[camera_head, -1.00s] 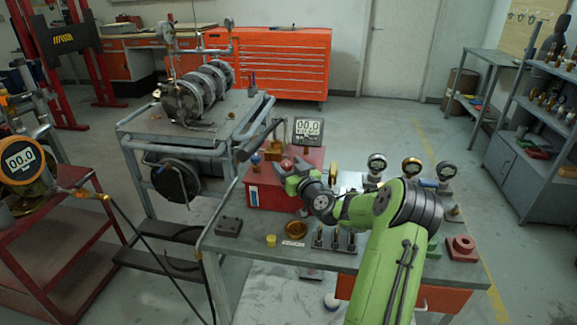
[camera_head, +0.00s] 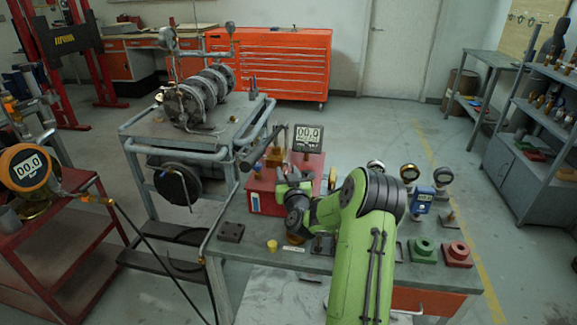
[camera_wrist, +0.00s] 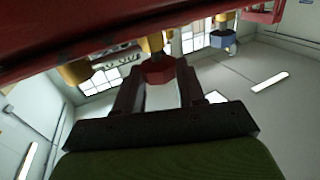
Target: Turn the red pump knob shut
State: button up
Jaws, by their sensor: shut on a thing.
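The red knob (camera_wrist: 158,70) shows in the wrist view between the two fingers of my gripper (camera_wrist: 158,78), on a brass-coloured stem. The fingers are shut on it, one on each side. In the head view my gripper (camera_head: 290,186) is at the front of the red pump box (camera_head: 258,196) on the bench. There my gripper and arm cover much of the box front, and I cannot make out the red knob clearly. The box's red side also fills the upper left of the wrist view (camera_wrist: 70,45).
A blue knob-like part (camera_wrist: 222,38) shows in the wrist view. Gauges (camera_head: 410,173), a green block (camera_head: 423,247) and a red block (camera_head: 457,254) are on the bench's right. A dark block (camera_head: 231,230) lies left.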

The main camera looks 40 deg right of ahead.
jog(key=m+g+h+p, duration=0.1)
jog(key=p, duration=0.3)
jog(key=shift+r, duration=0.3)
jog(key=shift+f+h+p, duration=0.25)
jog(key=shift+h+p, duration=0.15)
jog(key=shift+p, duration=0.8)
jog(key=o, duration=1.1)
jog(key=shift+c, duration=0.2)
jog(key=b+v, duration=0.1)
jog(key=v, duration=1.4)
jog(key=shift+s+a, duration=0.2)
jog(key=shift+a, duration=0.15)
